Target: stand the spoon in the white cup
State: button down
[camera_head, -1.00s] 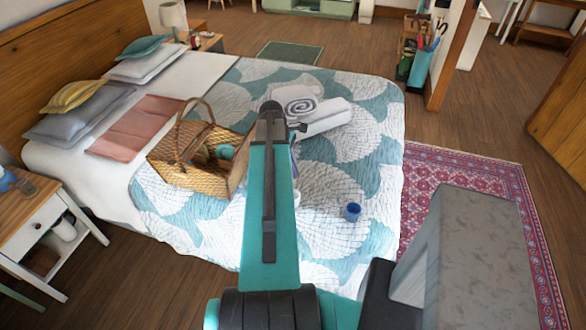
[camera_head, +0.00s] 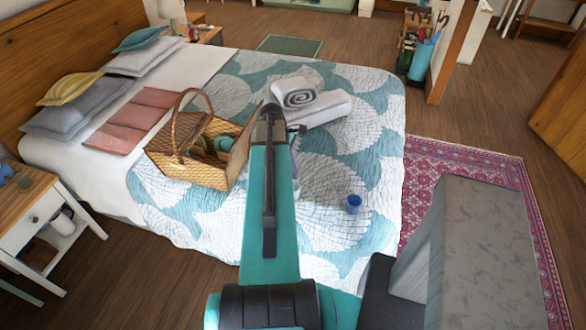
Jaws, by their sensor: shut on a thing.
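I can make out neither the spoon nor the white cup in the head view. A small blue cup (camera_head: 353,203) stands on the quilt, right of my arm. My teal arm reaches up the middle of the picture over the bed. My gripper is hidden behind the arm, with only a small dark part of the wrist showing at its right side. What the jaws hold cannot be seen. A small pale, greyish patch shows at the arm's right edge, too covered to name.
The bed's patterned quilt (camera_head: 330,170) carries an open wicker basket (camera_head: 185,168) left of my arm and rolled white towels (camera_head: 325,108) beyond it. Pillows lie at the headboard. A nightstand (camera_head: 35,215) stands at the left. A red rug (camera_head: 480,165) lies right of the bed.

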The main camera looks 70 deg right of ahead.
jog(key=shift+f, duration=0.25)
jog(key=c, duration=1.8)
grip_release()
jog(key=shift+c, duration=0.2)
jog(key=shift+r, duration=0.15)
jog(key=b+v, duration=0.3)
jog(key=v, duration=1)
jog(key=shift+r+b, duration=0.25)
jog(key=shift+b, duration=0.1)
